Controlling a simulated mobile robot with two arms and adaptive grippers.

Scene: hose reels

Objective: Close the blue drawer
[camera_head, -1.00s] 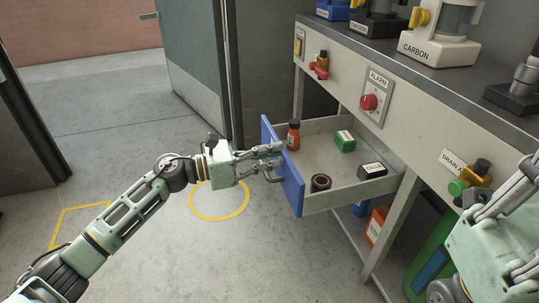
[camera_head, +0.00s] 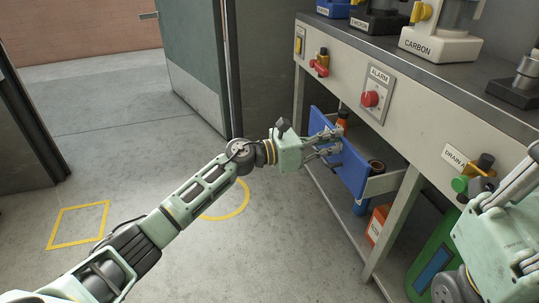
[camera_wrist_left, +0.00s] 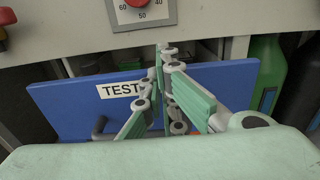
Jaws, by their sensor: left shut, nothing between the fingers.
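The blue drawer (camera_head: 353,171) is still part way out under the workbench, with an orange bottle (camera_head: 342,119) and a dark roll (camera_head: 376,167) showing inside it. Its blue front also shows in the left wrist view (camera_wrist_left: 64,106), with a label reading "TEST" (camera_wrist_left: 120,90) and a dark handle (camera_wrist_left: 99,127) low on the left. My left gripper (camera_head: 335,143) is shut and empty, its fingertips at the drawer front; in the wrist view its fingers (camera_wrist_left: 167,55) reach the front's upper edge. My right arm shows at the right edge, its fingertips out of frame.
The workbench (camera_head: 424,103) carries a red alarm button (camera_head: 370,99), valves and a machine marked "CARBON" (camera_head: 438,45) on top. A red-orange box (camera_head: 377,224) and a green container (camera_head: 436,262) stand beneath. The floor (camera_head: 120,150) left of the bench is open.

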